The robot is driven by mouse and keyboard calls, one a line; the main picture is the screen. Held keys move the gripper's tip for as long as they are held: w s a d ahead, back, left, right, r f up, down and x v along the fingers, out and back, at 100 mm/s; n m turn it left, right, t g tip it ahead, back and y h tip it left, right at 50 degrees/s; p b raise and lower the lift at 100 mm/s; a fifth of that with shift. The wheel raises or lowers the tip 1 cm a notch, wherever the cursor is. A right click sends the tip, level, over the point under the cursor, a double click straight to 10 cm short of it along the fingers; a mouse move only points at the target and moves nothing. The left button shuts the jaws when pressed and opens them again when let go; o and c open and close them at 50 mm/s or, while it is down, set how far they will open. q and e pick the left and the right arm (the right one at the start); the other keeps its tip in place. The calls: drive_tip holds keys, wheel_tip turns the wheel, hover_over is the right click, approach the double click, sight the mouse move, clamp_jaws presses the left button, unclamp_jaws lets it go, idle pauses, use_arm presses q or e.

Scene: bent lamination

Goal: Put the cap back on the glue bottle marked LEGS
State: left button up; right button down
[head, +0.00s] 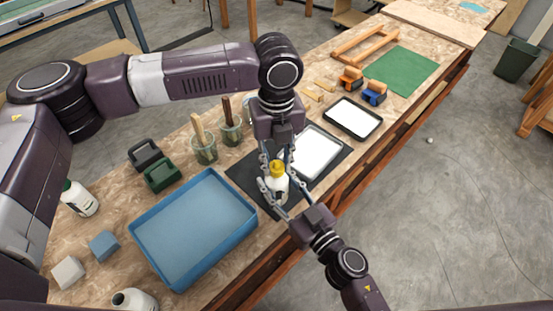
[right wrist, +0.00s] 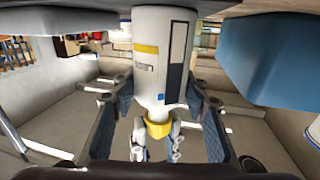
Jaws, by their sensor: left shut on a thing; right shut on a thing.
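A white glue bottle (head: 277,187) stands upright at the near edge of the dark mat, with my right gripper (head: 278,190) shut around its body. In the right wrist view the bottle (right wrist: 160,70) hangs upside down in the picture, with a yellow band and dark lettering too small to read surely. A yellow cap (head: 277,168) is at the bottle's top, and my left gripper (head: 277,162) is shut on it from above. In the right wrist view the cap (right wrist: 158,128) meets the neck; I cannot tell whether it is fully seated.
A blue tray (head: 137,240) lies left of the bottle. A white bottle with a green cap (head: 80,198) and another white bottle (head: 135,300) stand further left. Brush jars (head: 204,150) stand behind. A white panel (head: 312,155) lies on the dark mat (head: 243,178).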

use_arm(q)
drive_tip(key=shift+f, duration=0.25)
drive_tip(key=m, duration=1.6)
drive_tip(key=o, duration=0.7)
